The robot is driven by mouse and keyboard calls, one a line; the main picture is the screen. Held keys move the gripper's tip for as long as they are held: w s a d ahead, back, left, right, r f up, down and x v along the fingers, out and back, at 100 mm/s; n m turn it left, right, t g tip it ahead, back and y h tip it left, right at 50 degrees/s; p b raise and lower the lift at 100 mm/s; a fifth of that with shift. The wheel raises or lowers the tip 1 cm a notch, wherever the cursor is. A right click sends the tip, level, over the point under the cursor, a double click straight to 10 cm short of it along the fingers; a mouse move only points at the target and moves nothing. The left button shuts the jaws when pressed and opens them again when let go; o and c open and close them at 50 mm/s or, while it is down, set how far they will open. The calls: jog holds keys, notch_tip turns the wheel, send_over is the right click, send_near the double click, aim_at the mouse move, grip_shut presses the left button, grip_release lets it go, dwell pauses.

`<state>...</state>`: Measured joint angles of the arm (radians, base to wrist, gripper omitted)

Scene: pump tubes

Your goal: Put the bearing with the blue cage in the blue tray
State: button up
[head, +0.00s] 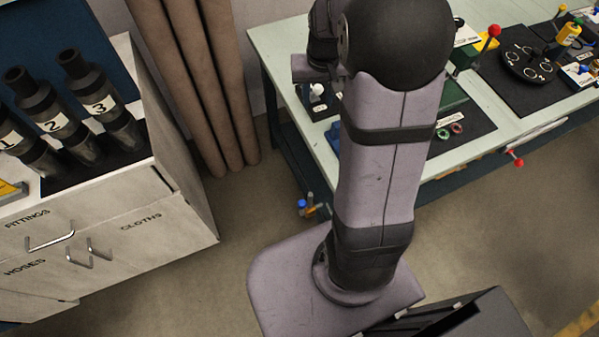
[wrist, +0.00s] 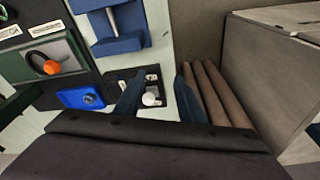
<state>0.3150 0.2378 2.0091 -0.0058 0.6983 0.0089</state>
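My gripper (wrist: 159,86) is open in the wrist view, its two dark blue fingers apart with nothing held between them. The blue tray (wrist: 70,99) lies left of the fingers. A small round blue-grey thing (wrist: 89,99) shows in it, which may be the bearing with the blue cage; it is too small to be sure. In the head view a blue edge, probably the tray (head: 333,138), shows beside my arm, which hides most of it.
A white ball-topped piece (wrist: 150,99) stands on a black mat below my fingers. A green block with an orange round part (wrist: 51,66) and a blue holder (wrist: 118,40) stand nearby. A cabinet with black cylinders (head: 85,95) and brown columns (head: 200,75) stand at left.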

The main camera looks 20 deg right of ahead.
jog(key=s+a+f+n+g, duration=0.1)
jog(key=s+a, duration=0.5)
jog(key=s, duration=0.2)
jog(key=s+a+f+n+g, duration=0.1)
jog(key=s+a+f+n, duration=0.1)
jog(key=s+a, duration=0.4)
jog(key=s, duration=0.3)
jog(key=shift+a+n+y, duration=0.3)
jog(key=shift+a+y, duration=0.1)
notch_tip(320, 180, up, 15)
jog(key=p, duration=1.5)
jog(key=s+a+f+g+b, duration=0.1)
jog(key=s+a+f+b, duration=0.1)
jog(key=f+b, duration=2.55)
jog(key=s+a+f+g+b, duration=0.1)
jog(key=s+a+f+b, duration=0.15)
jog(key=f+b, duration=2.45)
jog(key=w+d+f+t+b, duration=0.1)
jog(key=w+d+f+b, duration=0.1)
jog(key=f+b, duration=1.5)
jog(key=w+d+f+t+b, duration=0.1)
jog(key=w+d+f+b, duration=0.1)
jog(key=f+b, duration=1.5)
jog(key=shift+w+d, duration=0.2)
jog(key=shift+d, duration=0.05)
